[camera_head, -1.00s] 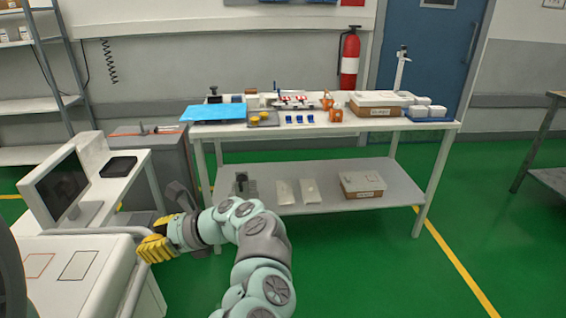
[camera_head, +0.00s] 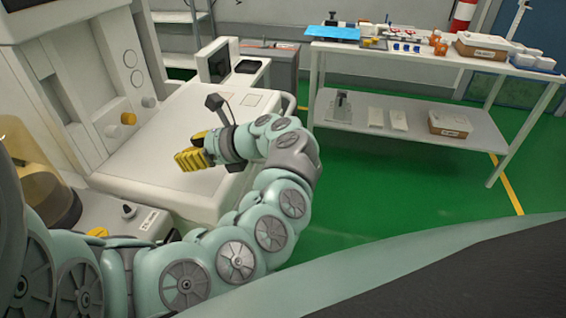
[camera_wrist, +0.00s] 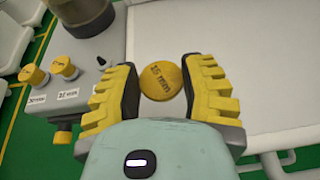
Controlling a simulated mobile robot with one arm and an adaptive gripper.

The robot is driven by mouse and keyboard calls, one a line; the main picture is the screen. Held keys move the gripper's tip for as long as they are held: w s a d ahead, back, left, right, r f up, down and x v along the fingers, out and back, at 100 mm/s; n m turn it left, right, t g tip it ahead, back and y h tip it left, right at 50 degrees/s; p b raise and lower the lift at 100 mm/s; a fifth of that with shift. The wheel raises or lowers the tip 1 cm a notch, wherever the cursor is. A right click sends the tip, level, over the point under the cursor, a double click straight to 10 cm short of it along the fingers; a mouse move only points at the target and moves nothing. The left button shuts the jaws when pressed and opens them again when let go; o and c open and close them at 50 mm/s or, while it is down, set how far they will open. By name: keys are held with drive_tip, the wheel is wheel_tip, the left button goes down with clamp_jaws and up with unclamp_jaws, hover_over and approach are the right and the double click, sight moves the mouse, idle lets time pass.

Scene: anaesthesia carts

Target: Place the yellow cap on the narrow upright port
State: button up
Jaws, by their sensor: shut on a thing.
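The round yellow cap (camera_wrist: 161,82), marked "15 mm", sits between the two yellow ribbed fingers of my gripper (camera_wrist: 163,72) in the wrist view. My gripper is shut on it. In the head view my gripper (camera_head: 191,158) is above the white worktop, and its fingers hide the cap. A grey block stands left of my gripper in the wrist view, with two yellow-topped ports (camera_wrist: 33,76) (camera_wrist: 64,67) and a small dark upright port (camera_wrist: 101,61) without a yellow top. That dark port also shows in the head view (camera_head: 128,210). The gripper is apart from it.
A yellow-tinted canister (camera_head: 35,175) stands beside the block, near my arm. The machine's panel with knobs (camera_head: 128,118) rises behind the worktop (camera_head: 190,120). A monitor (camera_head: 218,62) stands farther back. A supply table (camera_head: 400,55) is at the right, with open green floor before it.

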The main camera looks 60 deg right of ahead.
drive_tip(key=shift+w+a+p, duration=0.15)
drive_tip(key=shift+a+p, duration=0.25)
drive_tip(key=shift+a, duration=0.2)
drive_tip(key=p, duration=0.4)
hover_over(131, 212)
drive_tip(key=d, duration=0.2)
drive_tip(key=shift+s+f, duration=0.4)
drive_tip(key=shift+f, duration=0.05)
drive_tip(key=shift+w+a+f+p, duration=0.1)
drive_tip(key=shift+w+a+p, duration=0.15)
drive_tip(key=shift+a, duration=0.2)
drive_tip(key=shift+w+a+f+p, duration=0.15)
drive_tip(key=shift+a+p, duration=0.1)
drive_tip(key=shift+a, duration=0.2)
drive_tip(key=shift+w+a+f, duration=0.1)
drive_tip(key=shift+f, duration=1.65)
drive_tip(key=shift+f, duration=0.2)
drive_tip(key=o, duration=0.8)
drive_tip(key=shift+r, duration=0.1)
